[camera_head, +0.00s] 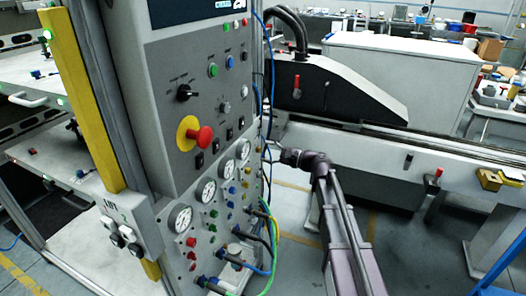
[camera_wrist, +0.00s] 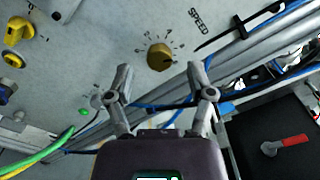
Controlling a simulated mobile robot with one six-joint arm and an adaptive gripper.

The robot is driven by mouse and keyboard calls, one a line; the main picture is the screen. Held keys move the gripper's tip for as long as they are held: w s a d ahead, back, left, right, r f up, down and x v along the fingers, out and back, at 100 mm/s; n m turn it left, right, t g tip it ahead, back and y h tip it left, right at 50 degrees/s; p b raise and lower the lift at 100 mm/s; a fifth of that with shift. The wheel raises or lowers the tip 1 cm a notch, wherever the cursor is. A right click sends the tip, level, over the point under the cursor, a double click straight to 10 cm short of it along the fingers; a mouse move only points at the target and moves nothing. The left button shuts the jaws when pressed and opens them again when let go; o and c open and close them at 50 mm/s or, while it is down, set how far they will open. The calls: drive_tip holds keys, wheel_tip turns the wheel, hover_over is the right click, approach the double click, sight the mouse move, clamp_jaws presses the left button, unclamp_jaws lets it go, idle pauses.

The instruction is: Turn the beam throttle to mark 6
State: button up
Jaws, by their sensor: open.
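In the wrist view, a round brass-yellow knob (camera_wrist: 159,57) sits on a grey panel with a ring of marks around it. The word SPEED is printed to its upper right. The mark figures are too small to read, and no label names a beam throttle. My gripper (camera_wrist: 160,71) is open, one finger to each side below the knob, with nothing between the fingers. In the head view, my gripper (camera_head: 272,151) is beside the right edge of the grey control cabinet (camera_head: 155,60). The brass knob is not visible there.
Another yellow knob (camera_wrist: 18,31) is at the wrist view's upper left. Blue and grey cables run just below and right of the brass knob. A red-handled lever (camera_wrist: 285,145) is at lower right. In the head view, a red mushroom button (camera_head: 200,138) protrudes from the cabinet.

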drive_tip(key=v, duration=1)
drive_tip(key=shift+d, duration=0.1)
drive_tip(key=s+f+n+g+h, duration=0.4)
drive_tip(key=s+f+n+h, duration=0.3)
drive_tip(key=s+f, duration=0.5)
drive_tip(key=s+d+f+n+g+h, duration=0.2)
drive_tip(key=s+d+f+n+h, duration=0.4)
drive_tip(key=s+d+h, duration=0.45)
wheel_tip(320, 180, up, 18)
drive_tip(key=m+p, duration=0.1)
drive_tip(key=p, duration=1.8)
drive_tip(key=shift+w+d+r, duration=0.25)
drive_tip(key=shift+w+d, duration=0.05)
drive_tip(key=shift+d, duration=0.15)
drive_tip(key=shift+y, duration=0.25)
